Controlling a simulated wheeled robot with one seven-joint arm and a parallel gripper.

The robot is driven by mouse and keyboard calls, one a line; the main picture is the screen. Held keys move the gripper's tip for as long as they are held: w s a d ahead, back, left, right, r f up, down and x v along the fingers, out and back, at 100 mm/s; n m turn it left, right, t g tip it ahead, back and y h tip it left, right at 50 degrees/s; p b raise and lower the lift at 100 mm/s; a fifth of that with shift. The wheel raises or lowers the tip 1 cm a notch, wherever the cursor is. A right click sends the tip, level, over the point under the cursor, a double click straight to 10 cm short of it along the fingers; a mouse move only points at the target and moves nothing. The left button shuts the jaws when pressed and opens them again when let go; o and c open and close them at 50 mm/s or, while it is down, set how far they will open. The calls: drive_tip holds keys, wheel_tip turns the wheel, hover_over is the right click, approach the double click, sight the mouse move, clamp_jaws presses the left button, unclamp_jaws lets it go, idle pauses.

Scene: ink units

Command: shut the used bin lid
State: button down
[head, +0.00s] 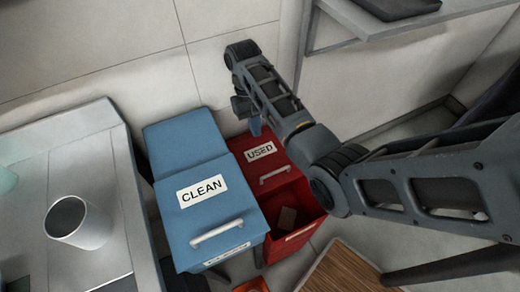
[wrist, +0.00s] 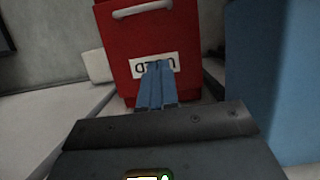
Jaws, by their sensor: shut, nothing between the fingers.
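The red used bin (head: 305,232) stands right of the blue bin, and its inside shows at the front with a pale item in it. Its red lid (head: 270,165), with a USED label and a pale handle, is open at the back of the bin. My gripper (head: 255,128) is shut and empty by the lid's back edge, near the label. In the wrist view the shut blue fingertips (wrist: 157,68) overlap the label on the red lid (wrist: 186,35), which is upside down there. I cannot tell whether they touch it.
The blue CLEAN bin (head: 205,222) stands close on the left with its lid shut. A grey counter (head: 105,165) with a white cup (head: 85,232) is further left. A wooden board (head: 345,270) is in front at the right. A wall is behind, and a shelf (head: 345,20) is above right.

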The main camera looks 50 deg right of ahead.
approach(265, 174)
drive_tip(key=f, duration=0.1)
drive_tip(key=w+f, duration=0.1)
drive_tip(key=shift+d+f, duration=0.2)
drive_tip(key=shift+f, duration=0.05)
drive_tip(key=shift+s+a+p, duration=0.25)
drive_tip(key=shift+s+p, duration=0.05)
drive_tip(key=shift+s, duration=0.3)
drive_tip(key=shift+s+a+p, duration=0.2)
drive_tip(key=shift+s+p, duration=0.1)
drive_tip(key=shift+s, duration=0.25)
drive_tip(key=shift+s+a+f, duration=0.25)
drive_tip(key=shift+s+a, duration=0.05)
drive_tip(key=shift+s, duration=0.35)
